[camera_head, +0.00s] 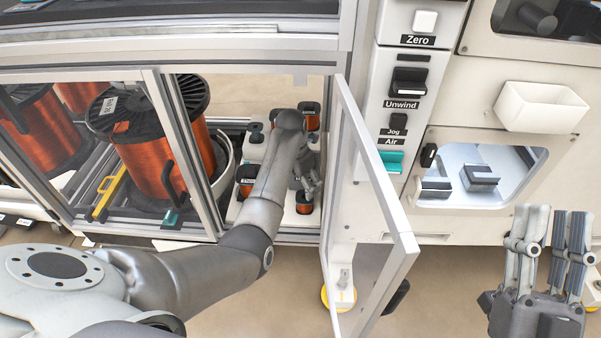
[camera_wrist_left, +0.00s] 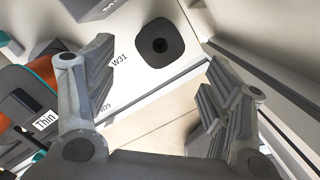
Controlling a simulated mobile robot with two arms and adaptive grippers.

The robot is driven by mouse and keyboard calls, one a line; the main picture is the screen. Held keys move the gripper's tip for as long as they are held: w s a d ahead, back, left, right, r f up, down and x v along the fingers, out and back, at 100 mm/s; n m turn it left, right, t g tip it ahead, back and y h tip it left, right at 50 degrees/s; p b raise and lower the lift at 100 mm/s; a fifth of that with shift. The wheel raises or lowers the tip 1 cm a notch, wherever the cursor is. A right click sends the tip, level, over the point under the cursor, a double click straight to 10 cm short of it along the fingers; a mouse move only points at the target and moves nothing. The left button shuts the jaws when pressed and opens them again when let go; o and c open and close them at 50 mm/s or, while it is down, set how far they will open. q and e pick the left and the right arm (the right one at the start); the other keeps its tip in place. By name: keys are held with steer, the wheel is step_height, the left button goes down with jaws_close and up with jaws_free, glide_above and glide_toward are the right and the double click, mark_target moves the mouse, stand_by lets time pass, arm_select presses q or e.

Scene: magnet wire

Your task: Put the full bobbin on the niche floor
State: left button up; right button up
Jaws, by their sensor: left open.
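Small copper-wound bobbins stand on a white rack inside the open cabinet. One (camera_head: 304,203) is at the front right corner, one (camera_head: 247,178) to its left and one (camera_head: 309,115) at the back. I cannot tell which is full. My left gripper (camera_head: 309,184) is open just above the front right bobbin. In the left wrist view, its open fingers (camera_wrist_left: 155,100) hold nothing; a black rounded top (camera_wrist_left: 159,43), seemingly that bobbin's, lies ahead beside label W31. A niche (camera_head: 480,199) with a pale floor opens in the machine front. My right gripper (camera_head: 553,215) is open and empty below it.
The cabinet's framed glass door (camera_head: 375,180) stands open just right of my left arm. Two dark blocks (camera_head: 480,178) stand in the niche. Large copper spools (camera_head: 150,140) fill the cabinet's left part. A white bin (camera_head: 541,106) hangs above the niche.

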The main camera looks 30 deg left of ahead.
arm_select(q)
step_height(320, 180, up, 2)
steer(key=shift+s+p, duration=0.1)
steer(key=shift+p, duration=0.25)
steer(key=shift+s+r, duration=0.1)
steer(key=shift+r, duration=0.25)
arm_select(e)
steer(key=shift+w+a+f+g+h, duration=0.15)
steer(key=shift+w+f+g, duration=0.35)
steer(key=shift+f, duration=0.25)
steer(key=shift+w+d+f+g+h, duration=0.1)
steer(key=shift+w+f+g+h, duration=0.1)
steer(key=shift+w+f+g, duration=0.4)
steer(key=shift+w+a+f+g+h, duration=0.15)
steer(key=shift+w+f+g, duration=0.15)
steer(key=shift+f+g, duration=0.45)
arm_select(q)
steer(key=shift+a, duration=0.1)
arm_select(e)
steer(key=shift+d+f, duration=0.1)
steer(key=shift+f, duration=0.05)
